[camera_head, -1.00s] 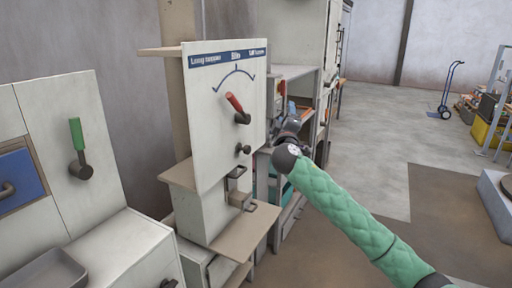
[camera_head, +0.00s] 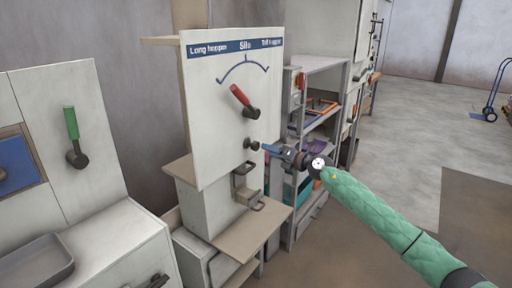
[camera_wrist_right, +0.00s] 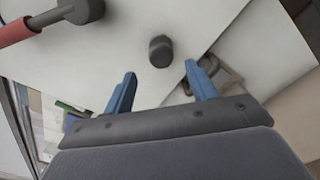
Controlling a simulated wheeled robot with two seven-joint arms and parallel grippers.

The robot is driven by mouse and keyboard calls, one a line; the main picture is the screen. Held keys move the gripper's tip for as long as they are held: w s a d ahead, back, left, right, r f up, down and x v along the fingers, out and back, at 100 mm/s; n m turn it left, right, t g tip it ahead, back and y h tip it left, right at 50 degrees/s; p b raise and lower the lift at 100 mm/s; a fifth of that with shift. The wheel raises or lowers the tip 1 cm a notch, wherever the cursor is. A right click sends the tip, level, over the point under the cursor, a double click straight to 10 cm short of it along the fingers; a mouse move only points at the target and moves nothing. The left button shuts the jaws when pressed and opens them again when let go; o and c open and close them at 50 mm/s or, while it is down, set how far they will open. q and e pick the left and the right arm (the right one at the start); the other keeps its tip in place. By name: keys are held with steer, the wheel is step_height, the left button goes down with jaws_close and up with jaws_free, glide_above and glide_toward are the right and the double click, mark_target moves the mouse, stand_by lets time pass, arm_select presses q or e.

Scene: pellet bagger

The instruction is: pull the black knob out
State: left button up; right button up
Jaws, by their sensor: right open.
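The black knob (camera_head: 252,144) sticks out of the white upright panel (camera_head: 215,120), below the red-handled lever (camera_head: 243,100). In the right wrist view the knob (camera_wrist_right: 160,51) is just beyond my fingertips, between their lines and a little right of the middle. My right gripper (camera_head: 266,148) is beside the knob at its right in the head view. Its two blue fingers (camera_wrist_right: 160,72) are apart with nothing between them. It does not visibly hold the knob. My left gripper is not in view.
The red lever (camera_wrist_right: 50,20) is close by at the upper left of the wrist view. Metal handles (camera_head: 244,182) and a shelf (camera_head: 245,230) lie below the knob. A shelving unit (camera_head: 318,66) stands behind on the right. A green-handled lever (camera_head: 73,135) is at the left.

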mark_target(258, 147)
steer(key=shift+w+a+f, duration=0.1)
steer(key=shift+w+a, duration=0.15)
steer(key=shift+w, duration=0.1)
steer(key=p+x, duration=0.1)
steer(key=x, duration=0.3)
steer(key=shift+a, duration=0.35)
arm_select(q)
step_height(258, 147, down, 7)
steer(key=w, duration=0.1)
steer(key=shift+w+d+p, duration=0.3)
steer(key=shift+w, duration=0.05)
arm_select(e)
steer(key=shift+x, duration=1.15)
steer(key=shift+w+d, duration=0.1)
